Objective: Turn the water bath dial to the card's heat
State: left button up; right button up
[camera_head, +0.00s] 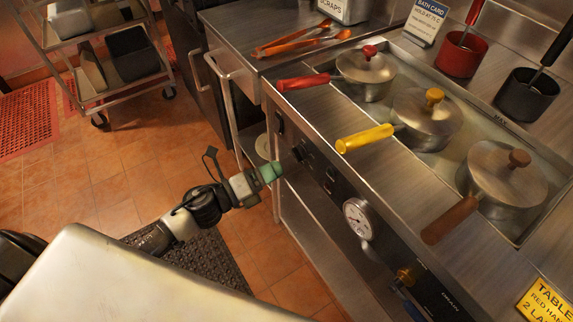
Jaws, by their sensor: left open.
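The water bath (545,185) is a steel counter with a sunken well holding several lidded pots. Its front panel has a black control strip (343,190) with small dark controls and a round white gauge (357,219); I cannot make out the dial's setting. The bath card (426,20) stands at the back, headed "BATH CARD" and "HOLD AT", but its number is too small to read surely. My left gripper (286,163) is open at the panel's upper left end, its tips close to the dark controls; contact cannot be told. My right gripper is out of view.
Red, yellow and brown pot handles (365,138) overhang the counter's front edge. A brass-coloured valve (405,277) sits lower on the panel. Orange tongs (300,42) lie on the left counter. A wheeled rack (85,97) stands upper left; tiled floor (120,165) is open between.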

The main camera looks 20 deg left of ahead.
pick_arm(q)
jog(key=shift+v, duration=1.95)
jog(key=s+a+f+n+g+y+p, duration=0.1)
jog(key=s+a+f+n+y+p, duration=0.25)
jog(key=f+n, duration=0.65)
jog(key=s+a+f+n+g+y, duration=0.2)
jog(key=a+f+n+y, duration=0.4)
jog(key=f, duration=0.7)
jog(key=s+d+f+n+g+p, duration=0.1)
jog(key=s+d+f+n+g, duration=0.1)
jog(key=s, duration=0.7)
jog(key=s+d+f+n+g+y+p, duration=0.1)
jog(key=s+f+n+g, duration=0.3)
jog(key=s+f, duration=0.5)
jog(key=s+d+f+n+g+p, duration=0.1)
jog(key=s+d+f+n+g, duration=0.3)
jog(key=s+n, duration=0.3)
jog(key=s+f, duration=0.1)
jog(key=s, duration=0.3)
jog(key=shift+s+f+p, duration=0.15)
jog(key=shift+f+p, duration=0.15)
jog(key=shift+f, duration=0.05)
jog(key=shift+y, duration=0.25)
